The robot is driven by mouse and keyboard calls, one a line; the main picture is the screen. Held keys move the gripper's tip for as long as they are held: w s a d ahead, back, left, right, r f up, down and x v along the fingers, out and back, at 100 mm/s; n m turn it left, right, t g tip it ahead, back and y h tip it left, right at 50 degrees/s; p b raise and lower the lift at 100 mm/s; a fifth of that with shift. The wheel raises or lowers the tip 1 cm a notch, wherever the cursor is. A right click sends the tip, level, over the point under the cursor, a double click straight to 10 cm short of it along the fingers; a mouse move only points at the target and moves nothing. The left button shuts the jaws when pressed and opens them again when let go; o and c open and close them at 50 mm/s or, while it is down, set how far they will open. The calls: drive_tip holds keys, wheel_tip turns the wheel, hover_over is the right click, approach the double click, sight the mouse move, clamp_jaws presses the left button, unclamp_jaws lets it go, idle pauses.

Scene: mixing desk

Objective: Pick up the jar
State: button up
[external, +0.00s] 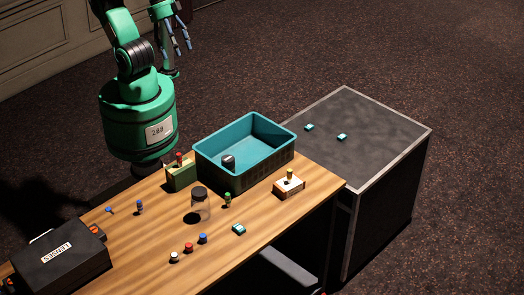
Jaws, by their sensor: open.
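A clear glass jar (200,210) with a dark lid stands upright on the wooden desk (135,240), in front of the teal bin. My gripper (179,43) is raised at the top left of the external view, above and behind the desk and well apart from the jar. Its fingers are spread and nothing shows between them. The jar is in plain view.
The teal bin (205,157) holds a small dark item (228,162). The dark side table (370,120) is mostly clear.

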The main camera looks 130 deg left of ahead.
drive_tip(key=w+d+f+g, duration=0.1)
drive_tip(key=w+d+f, duration=0.1)
drive_tip(key=w, duration=0.4)
drive_tip(key=w+d+f+g, duration=0.1)
drive_tip(key=w+d+f, duration=0.1)
drive_tip(key=w, duration=0.3)
drive_tip(key=m+g+b, duration=0.2)
drive_tip(key=m+g, duration=0.1)
drive_tip(key=g, duration=0.1)
hover_over(199, 191)
wheel_tip(199, 191, down, 27)
drive_tip(key=shift+s+a+f, duration=0.1)
drive_tip(key=shift+s+f, duration=0.05)
drive_tip(key=shift+d+f, duration=0.2)
drive_tip(key=shift+f, duration=0.3)
drive_tip(key=shift+f+b, duration=0.6)
drive_tip(key=shift+f, duration=3.65)
drive_tip(key=shift+f, duration=0.15)
drive_tip(key=shift+w+a+f+b, duration=0.15)
drive_tip(key=shift+f+b, duration=0.6)
drive_tip(key=shift+f, duration=1.75)
